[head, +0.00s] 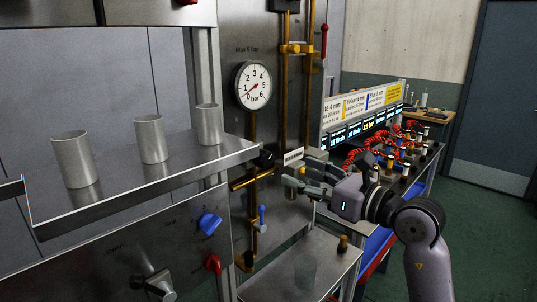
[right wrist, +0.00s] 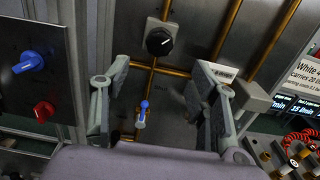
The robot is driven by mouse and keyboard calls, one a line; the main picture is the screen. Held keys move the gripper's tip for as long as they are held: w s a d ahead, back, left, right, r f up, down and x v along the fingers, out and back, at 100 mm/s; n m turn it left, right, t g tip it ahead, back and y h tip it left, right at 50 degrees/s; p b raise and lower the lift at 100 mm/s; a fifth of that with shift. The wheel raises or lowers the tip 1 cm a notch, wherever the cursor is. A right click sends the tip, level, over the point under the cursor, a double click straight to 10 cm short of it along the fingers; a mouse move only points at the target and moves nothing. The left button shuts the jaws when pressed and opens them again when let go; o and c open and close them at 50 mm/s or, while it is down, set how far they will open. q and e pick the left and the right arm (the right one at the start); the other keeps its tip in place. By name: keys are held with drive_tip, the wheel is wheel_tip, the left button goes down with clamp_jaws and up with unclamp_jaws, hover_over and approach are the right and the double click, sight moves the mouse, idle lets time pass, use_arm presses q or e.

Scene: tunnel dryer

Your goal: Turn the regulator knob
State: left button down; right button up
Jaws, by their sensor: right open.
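The regulator knob (right wrist: 159,41) is a round black knob with a pale pointer mark on a light square base on the steel panel. In the head view the black knob (head: 264,158) shows at the panel, left of my right gripper (head: 291,178). The right gripper is open and empty. In the right wrist view its two fingers (right wrist: 162,68) stand left and right of the knob's line, and the knob lies beyond the fingertips, apart from them. My left gripper is not in view.
A round pressure gauge (head: 254,86) is above, its red needle toward the lower left. A small blue-handled valve (right wrist: 143,113) sits below the knob. A blue knob (head: 209,223) and a red knob (head: 213,264) are on the left panel. Metal cups stand on a shelf (head: 140,195).

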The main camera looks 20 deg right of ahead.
sight(268, 161)
drive_tip(key=p+x, duration=0.3)
drive_tip(key=x, duration=0.7)
drive_tip(key=shift+a, duration=0.1)
drive_tip(key=c, duration=1.2)
